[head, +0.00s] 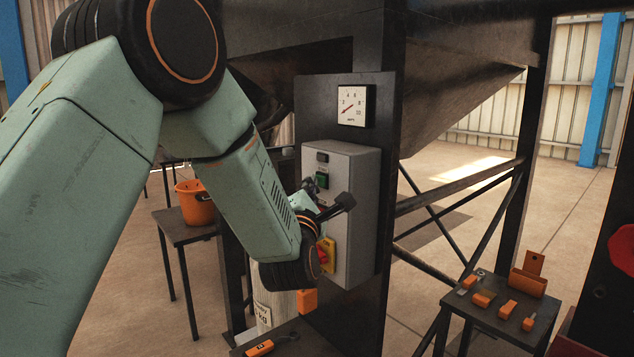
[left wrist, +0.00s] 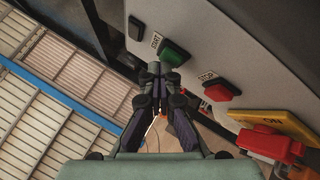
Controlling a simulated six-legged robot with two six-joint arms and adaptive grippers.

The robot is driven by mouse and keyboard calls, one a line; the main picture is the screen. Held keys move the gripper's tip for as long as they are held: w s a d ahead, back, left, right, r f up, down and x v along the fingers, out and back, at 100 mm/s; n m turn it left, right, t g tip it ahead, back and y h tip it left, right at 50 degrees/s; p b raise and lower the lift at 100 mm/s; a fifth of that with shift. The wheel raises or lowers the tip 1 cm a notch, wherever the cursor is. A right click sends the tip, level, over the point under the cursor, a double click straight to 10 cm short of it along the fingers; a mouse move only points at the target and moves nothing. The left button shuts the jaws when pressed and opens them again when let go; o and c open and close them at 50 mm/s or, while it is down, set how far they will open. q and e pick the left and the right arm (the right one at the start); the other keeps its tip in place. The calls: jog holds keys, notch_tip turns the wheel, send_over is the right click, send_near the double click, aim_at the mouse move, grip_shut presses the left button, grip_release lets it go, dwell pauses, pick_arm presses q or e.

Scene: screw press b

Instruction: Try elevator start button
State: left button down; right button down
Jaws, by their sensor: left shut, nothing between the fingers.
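The grey control box (head: 352,165) is fixed to a dark post. Its green start button (head: 321,180) shows just above my left gripper (head: 312,187). In the left wrist view the green button (left wrist: 175,53), beside a START label, lies just beyond and right of my gripper's tips (left wrist: 160,75). The fingers are closed together and empty. I cannot tell whether the tips touch the button. The red stop button (left wrist: 218,92) is to the right of the fingers. My right gripper is not in view.
A yellow and red rotary switch (head: 326,255) sits low on the box, partly behind my left wrist. An amps gauge (head: 355,105) is above the box. An orange bucket (head: 195,203) stands on a stool. A small table (head: 490,318) at right holds several orange items.

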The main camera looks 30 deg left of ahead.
pick_arm(q)
jog(key=shift+s+a, duration=0.1)
jog(key=shift+s, duration=0.05)
jog(key=shift+s+a, duration=0.2)
jog(key=shift+s, duration=0.5)
jog(key=shift+s+a, duration=0.3)
jog(key=shift+s, duration=0.45)
jog(key=shift+s+a, duration=0.35)
jog(key=shift+s, duration=0.4)
jog(key=shift+s+a, duration=0.3)
jog(key=shift+s, duration=0.45)
